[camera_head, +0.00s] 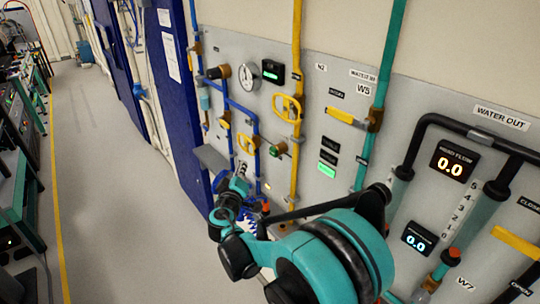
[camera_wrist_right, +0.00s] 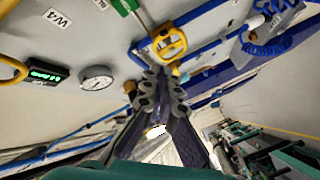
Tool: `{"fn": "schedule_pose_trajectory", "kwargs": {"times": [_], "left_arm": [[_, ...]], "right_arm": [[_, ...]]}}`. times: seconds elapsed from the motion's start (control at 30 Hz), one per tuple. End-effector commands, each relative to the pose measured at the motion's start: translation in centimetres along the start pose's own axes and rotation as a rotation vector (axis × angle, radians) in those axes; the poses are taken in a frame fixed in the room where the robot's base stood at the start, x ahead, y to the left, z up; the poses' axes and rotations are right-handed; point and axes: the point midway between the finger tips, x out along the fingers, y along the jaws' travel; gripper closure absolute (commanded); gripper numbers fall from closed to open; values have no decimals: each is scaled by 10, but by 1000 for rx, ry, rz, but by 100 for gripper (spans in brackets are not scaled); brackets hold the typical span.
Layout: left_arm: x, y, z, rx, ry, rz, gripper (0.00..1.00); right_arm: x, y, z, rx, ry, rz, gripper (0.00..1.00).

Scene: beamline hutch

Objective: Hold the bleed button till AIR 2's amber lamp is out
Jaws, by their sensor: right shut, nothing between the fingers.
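My right gripper (camera_head: 239,180) is at the lower left part of the grey panel (camera_head: 225,55), among blue pipes. In the right wrist view its fingers (camera_wrist_right: 160,80) are together with nothing between them. The fingertips appear close to a yellow valve handle (camera_wrist_right: 170,43) on a blue pipe, but I cannot tell whether they touch anything. My left gripper is not in view.
A round gauge (camera_head: 249,76) and a green-lit display (camera_head: 272,71) sit above the gripper. Yellow valve handles (camera_head: 288,107) stick out from the pipes. A blue coiled hose (camera_wrist_right: 270,40) hangs nearby. The aisle floor (camera_head: 110,190) at left is clear.

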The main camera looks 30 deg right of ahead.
Motion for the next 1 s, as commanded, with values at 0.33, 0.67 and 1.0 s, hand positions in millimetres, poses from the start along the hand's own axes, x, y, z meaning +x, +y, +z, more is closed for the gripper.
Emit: {"fn": "schedule_pose_trajectory", "kwargs": {"times": [0.33,0.67,1.0], "left_arm": [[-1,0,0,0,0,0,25],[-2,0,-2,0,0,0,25],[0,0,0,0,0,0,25]], "right_arm": [[11,9,8,-1,-3,1,100],[43,33,32,0,-3,1,100],[60,44,44,-1,-1,-1,100]]}}
